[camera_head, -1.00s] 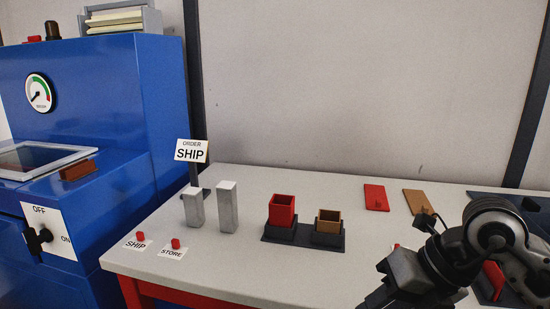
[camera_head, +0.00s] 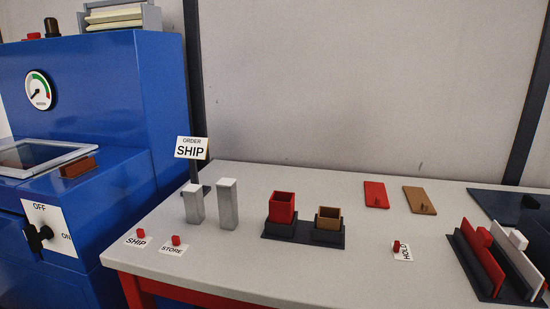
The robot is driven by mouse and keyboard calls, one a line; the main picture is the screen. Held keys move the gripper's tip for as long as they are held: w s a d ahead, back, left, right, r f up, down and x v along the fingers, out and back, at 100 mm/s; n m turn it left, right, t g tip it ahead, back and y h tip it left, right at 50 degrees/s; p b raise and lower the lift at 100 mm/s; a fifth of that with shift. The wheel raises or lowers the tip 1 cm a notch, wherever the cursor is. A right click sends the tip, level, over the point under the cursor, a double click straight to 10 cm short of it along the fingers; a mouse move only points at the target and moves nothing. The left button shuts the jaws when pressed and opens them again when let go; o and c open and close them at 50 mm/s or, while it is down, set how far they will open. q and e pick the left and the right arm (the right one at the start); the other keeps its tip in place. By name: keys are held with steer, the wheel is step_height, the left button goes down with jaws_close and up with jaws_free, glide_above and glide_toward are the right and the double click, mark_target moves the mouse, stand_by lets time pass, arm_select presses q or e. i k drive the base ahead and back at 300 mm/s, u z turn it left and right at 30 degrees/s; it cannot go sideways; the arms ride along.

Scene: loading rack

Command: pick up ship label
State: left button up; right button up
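The SHIP label (camera_head: 135,241) is a small white card with a red knob on it, lying at the front left corner of the grey table (camera_head: 190,270). A similar STORE label (camera_head: 173,249) lies just right of it. A HOLD label (camera_head: 402,253) with a red knob lies farther right, its text turned sideways. Neither of my grippers shows in the head view now.
Red and brown boxes (camera_head: 283,208) sit in a dark base. Red and brown plates (camera_head: 376,196) lie behind. A dark rack (camera_head: 468,267) holds upright panels. A blue machine (camera_head: 110,110) stands left.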

mark_target(139, 239)
steer(key=u, duration=0.3)
steer(key=k, duration=0.35)
steer(key=u, duration=1.05)
steer(key=i, duration=0.7)
steer(key=z, duration=0.8)
